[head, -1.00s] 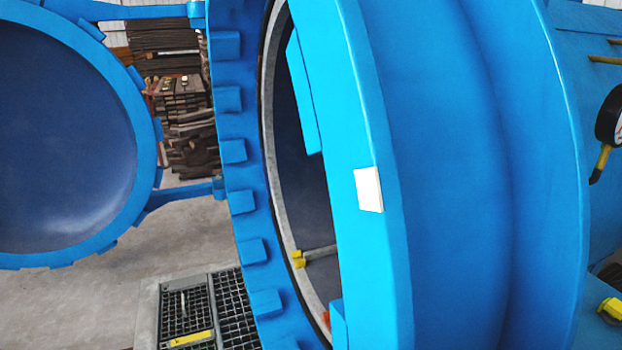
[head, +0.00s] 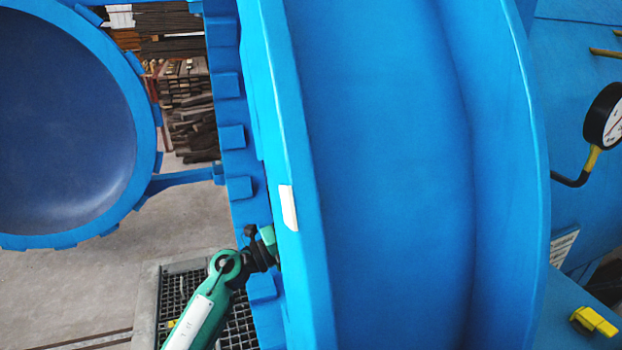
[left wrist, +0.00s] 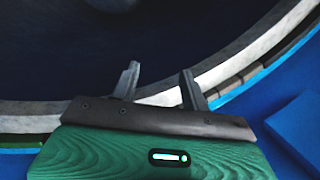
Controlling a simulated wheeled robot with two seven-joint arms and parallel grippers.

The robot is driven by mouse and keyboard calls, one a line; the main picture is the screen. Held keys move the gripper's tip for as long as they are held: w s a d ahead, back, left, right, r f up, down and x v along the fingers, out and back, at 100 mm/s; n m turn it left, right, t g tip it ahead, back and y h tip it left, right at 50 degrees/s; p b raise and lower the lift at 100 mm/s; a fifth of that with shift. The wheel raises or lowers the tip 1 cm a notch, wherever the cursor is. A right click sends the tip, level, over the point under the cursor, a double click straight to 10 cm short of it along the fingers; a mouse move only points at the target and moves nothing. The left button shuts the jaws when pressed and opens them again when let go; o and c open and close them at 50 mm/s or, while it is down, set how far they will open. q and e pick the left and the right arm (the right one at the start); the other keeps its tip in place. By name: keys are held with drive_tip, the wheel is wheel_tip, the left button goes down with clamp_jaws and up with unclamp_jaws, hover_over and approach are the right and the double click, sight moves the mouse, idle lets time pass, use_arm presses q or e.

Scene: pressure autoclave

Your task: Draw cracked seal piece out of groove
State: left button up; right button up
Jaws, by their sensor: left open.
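In the left wrist view my left gripper (left wrist: 158,80) is open, its two fingers apart with nothing seen between them. The fingers reach over the pale ring (left wrist: 228,70) at the vessel mouth. A dark strip in short segments (left wrist: 250,72) lies along the outer side of that ring, right of the fingers and apart from them; I cannot tell whether it is the cracked seal piece. In the head view my green left arm comes up from the bottom, and its gripper is hidden behind the blue locking ring (head: 290,130). My right gripper is not in view.
The open round door (head: 65,130) stands at the left. A floor grating (head: 175,300) lies below the mouth. A pressure gauge (head: 604,115) and a yellow valve handle (head: 593,320) are at the right. Blue lugs (head: 232,137) line the flange.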

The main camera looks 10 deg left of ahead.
use_arm(q)
drive_tip(key=s+d+r+m+g+y+p, duration=0.1)
drive_tip(key=s+r+m, duration=0.5)
drive_tip(key=r, duration=0.4)
drive_tip(key=s+d+r+m+g+y, duration=0.1)
drive_tip(key=s+d+r+m, duration=0.1)
drive_tip(key=s+r+m, duration=0.6)
drive_tip(key=w+d+r+n+p, duration=0.2)
drive_tip(key=w+d+p, duration=0.3)
drive_tip(key=w+d, duration=0.4)
drive_tip(key=shift+d, duration=1)
drive_tip(key=shift+c, duration=0.5)
clamp_jaws()
drive_tip(key=v, duration=0.6)
drive_tip(key=shift+a, duration=0.4)
drive_tip(key=shift+s, duration=0.1)
